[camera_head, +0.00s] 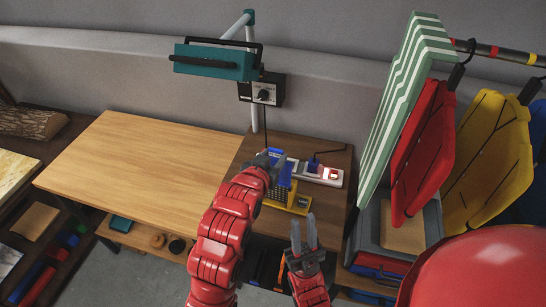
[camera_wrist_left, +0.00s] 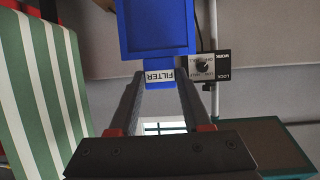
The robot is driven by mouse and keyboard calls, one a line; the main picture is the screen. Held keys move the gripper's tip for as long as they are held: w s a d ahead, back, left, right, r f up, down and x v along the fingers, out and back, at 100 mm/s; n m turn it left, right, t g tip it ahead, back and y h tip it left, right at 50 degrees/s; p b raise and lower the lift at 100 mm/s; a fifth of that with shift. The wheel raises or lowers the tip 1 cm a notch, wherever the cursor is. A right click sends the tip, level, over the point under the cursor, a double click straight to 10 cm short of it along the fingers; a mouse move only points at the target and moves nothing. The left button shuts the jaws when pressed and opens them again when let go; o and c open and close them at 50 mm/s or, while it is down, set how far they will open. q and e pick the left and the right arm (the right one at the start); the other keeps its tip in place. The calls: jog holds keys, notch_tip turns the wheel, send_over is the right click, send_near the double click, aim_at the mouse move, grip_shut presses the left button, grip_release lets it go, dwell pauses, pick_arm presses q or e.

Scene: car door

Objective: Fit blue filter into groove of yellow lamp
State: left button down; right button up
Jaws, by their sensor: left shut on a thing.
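The blue filter (camera_head: 286,172) is in my left gripper (camera_head: 273,160), above the yellow lamp (camera_head: 299,205) at the right end of the wooden table. In the left wrist view the filter (camera_wrist_left: 157,30) shows a square frame and a tab labelled FILTER. The fingers of my left gripper (camera_wrist_left: 160,76) are shut on that tab. My left arm and gripper partly hide the lamp, and its groove cannot be made out. Whether the filter touches the lamp I cannot tell. My right gripper (camera_head: 305,222) is open and empty, in front of the lamp and lower.
A white power strip (camera_head: 316,174) with a plug lies behind the lamp. A pole carries a black control box (camera_head: 262,91) and a teal lamp head (camera_head: 212,62). Striped, red and yellow panels (camera_head: 488,158) hang at right. The table's left part (camera_head: 150,155) is clear.

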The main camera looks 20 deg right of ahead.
pick_arm(q)
jog(key=shift+b, duration=0.55)
dwell(0.8)
notch_tip(320, 180, down, 11)
jog(key=b, duration=0.5)
jog(key=shift+b, duration=0.35)
dwell(3.3)
jog(key=shift+c, duration=1.4)
grip_release()
jog(key=p+v, duration=1.6)
jog(key=v, duration=0.1)
jog(key=shift+s+a+p, duration=0.15)
jog(key=shift+a+p, duration=0.1)
jog(key=shift+p, duration=0.05)
